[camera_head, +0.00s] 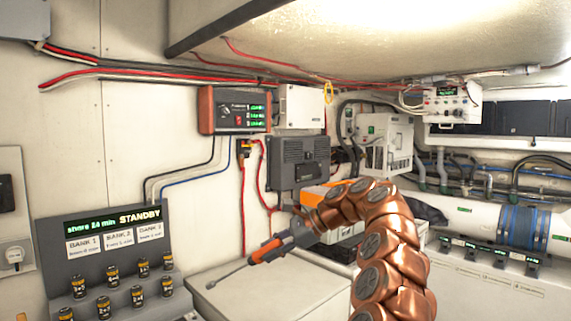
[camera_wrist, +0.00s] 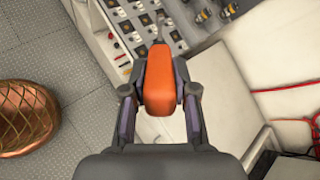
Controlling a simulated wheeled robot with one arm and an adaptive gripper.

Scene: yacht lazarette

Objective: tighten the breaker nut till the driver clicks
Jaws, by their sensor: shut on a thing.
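My gripper (camera_head: 284,240) is shut on the orange handle of a driver (camera_head: 266,250). The driver's thin grey shaft points down and left over a white surface, with its tip apart from the wall and the panel. In the wrist view the orange handle (camera_wrist: 158,85) sits between both fingers of my gripper (camera_wrist: 160,92), and part of the shaft shows beyond it. A small red and black fitting (camera_head: 244,148) with red wires is on the back wall, but I cannot tell whether it is the breaker. The breaker nut cannot be made out in either view.
A grey panel (camera_head: 100,230) at left reads "STANDBY", with several black and yellow cylinders below BANK labels. A white box top (camera_head: 235,290) lies beneath the driver. Wall units, cables and a white pipe (camera_head: 475,215) crowd the back and right. Patterned grey floor (camera_wrist: 60,50) shows in the wrist view.

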